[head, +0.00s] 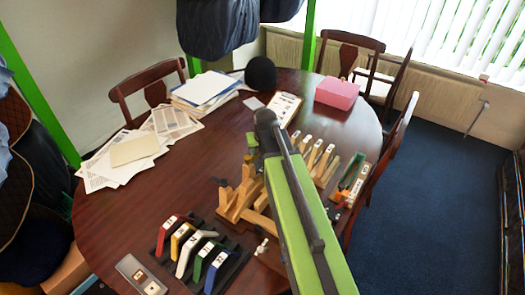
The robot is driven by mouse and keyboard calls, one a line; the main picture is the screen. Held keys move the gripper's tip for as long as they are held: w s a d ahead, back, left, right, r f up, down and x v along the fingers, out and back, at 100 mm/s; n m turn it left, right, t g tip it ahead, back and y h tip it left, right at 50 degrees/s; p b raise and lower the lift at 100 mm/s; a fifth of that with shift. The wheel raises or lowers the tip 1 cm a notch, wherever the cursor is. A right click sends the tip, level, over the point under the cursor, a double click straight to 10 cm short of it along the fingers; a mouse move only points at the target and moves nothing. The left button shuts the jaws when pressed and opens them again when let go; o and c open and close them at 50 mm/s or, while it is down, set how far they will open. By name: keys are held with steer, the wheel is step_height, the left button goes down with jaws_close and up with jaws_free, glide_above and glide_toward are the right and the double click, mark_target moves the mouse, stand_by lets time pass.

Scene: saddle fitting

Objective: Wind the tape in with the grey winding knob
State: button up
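I cannot make out the tape or a grey winding knob with certainty. A flat grey metal plate (140,274) with small round parts lies at the table's lower left edge, too small to read. A small white piece (263,247) stands near the front edge, beside my arm. My long green and dark grey arm link reaches up from the bottom over the table's right half. It covers part of the table. My gripper does not show, so whether it holds anything cannot be seen.
A dark oval table (205,190) carries a rack of coloured angled pieces (195,250), a wooden stand (240,197), wooden-handled pieces (318,160), a red and green item (350,180), papers (130,150) and a pink box (337,92). Chairs surround it. Blue carpet (430,190) is clear at right.

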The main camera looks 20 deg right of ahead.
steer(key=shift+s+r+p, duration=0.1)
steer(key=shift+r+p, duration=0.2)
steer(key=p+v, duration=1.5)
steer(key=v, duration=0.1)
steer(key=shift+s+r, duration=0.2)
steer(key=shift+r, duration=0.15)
